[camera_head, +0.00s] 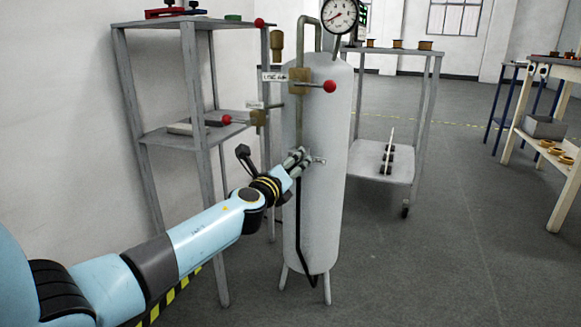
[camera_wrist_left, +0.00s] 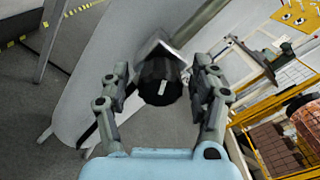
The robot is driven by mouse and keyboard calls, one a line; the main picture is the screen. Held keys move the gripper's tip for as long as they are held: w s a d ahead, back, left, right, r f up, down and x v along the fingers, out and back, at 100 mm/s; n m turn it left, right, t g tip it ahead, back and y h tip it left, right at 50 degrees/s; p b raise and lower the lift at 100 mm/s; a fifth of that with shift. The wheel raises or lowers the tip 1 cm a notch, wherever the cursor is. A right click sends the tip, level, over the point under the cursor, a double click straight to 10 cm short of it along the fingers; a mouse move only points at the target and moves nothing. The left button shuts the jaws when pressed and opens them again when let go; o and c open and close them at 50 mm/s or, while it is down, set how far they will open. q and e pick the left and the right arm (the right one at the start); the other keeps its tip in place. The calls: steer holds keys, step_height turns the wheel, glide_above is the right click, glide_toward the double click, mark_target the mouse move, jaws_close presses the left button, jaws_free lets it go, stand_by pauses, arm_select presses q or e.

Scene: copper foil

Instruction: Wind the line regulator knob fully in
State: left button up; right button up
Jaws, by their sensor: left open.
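In the left wrist view, a dark faceted knob (camera_wrist_left: 152,88) with a pale mark on its face sits between the fingers of my left gripper (camera_wrist_left: 159,80). The fingers are open on either side, with a gap visible at each side. Behind the knob is a grey metal body joined to a pipe (camera_wrist_left: 198,22). In the head view my left gripper (camera_head: 308,159) is at the front of the grey upright tank (camera_head: 322,215). The knob cannot be made out there. My right gripper is not in view.
The tank carries a round gauge (camera_head: 340,14) and a brass valve with a red-ball lever (camera_head: 329,86). Another red-ball lever (camera_head: 227,119) is at its left, near a grey shelf rack (camera_head: 160,82). A grey cart (camera_head: 372,171) stands behind, right.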

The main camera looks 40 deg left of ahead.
arm_select(q)
steer(key=c, duration=1.2)
steer(key=shift+o, duration=0.2)
steer(key=shift+m, duration=2.4)
steer(key=shift+m+p, duration=0.3)
steer(key=shift+m, duration=0.1)
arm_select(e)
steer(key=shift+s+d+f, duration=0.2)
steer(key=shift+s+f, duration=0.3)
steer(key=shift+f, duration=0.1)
